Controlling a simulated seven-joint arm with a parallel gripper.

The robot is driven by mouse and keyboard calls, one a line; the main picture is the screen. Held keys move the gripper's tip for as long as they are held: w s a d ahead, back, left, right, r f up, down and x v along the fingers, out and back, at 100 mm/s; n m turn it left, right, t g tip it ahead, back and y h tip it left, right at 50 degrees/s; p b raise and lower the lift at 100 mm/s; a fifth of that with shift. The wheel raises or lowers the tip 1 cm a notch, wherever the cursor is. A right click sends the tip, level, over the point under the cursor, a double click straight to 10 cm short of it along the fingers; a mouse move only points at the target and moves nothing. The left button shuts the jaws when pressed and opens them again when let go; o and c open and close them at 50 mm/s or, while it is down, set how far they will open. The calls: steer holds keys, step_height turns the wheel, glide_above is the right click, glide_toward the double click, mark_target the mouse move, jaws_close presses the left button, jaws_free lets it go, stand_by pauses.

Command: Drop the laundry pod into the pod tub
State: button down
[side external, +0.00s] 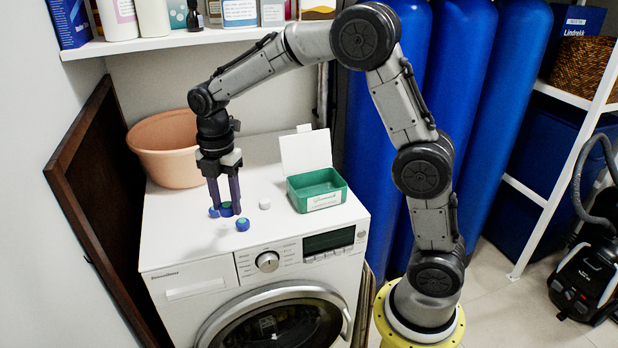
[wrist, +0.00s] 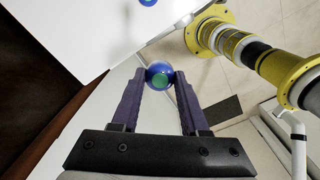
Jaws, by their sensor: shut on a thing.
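The laundry pod (wrist: 158,76), blue with a green centre, is held between the fingertips of my gripper (wrist: 160,78) in the wrist view. In the side external view the held pod (side external: 226,209) shows at the tips of my gripper (side external: 225,206), over the front part of the washing machine's top. I cannot tell whether it touches the surface. The pod tub (side external: 317,199) is a green open box with a white label and a raised white lid (side external: 306,150). It stands to the right of my gripper, and its inside is partly visible.
Another blue-green pod (side external: 242,225) lies just right of my gripper. A peach basin (side external: 165,150) stands behind on the washing machine (side external: 170,228).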

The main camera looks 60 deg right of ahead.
steer(key=shift+w+d+r+n, duration=0.1)
steer(key=shift+w+n, duration=0.1)
steer(key=shift+n, duration=0.9)
steer(key=d+n, duration=0.1)
steer(key=d, duration=0.6)
steer(key=m, duration=0.3)
glide_toward(319, 168)
steer(key=s+a+f, duration=0.2)
steer(key=a, duration=0.2)
steer(key=shift+a+f, duration=0.2)
steer(key=shift+f, duration=2.3)
steer(key=shift+c, duration=1.7)
jaws_free()
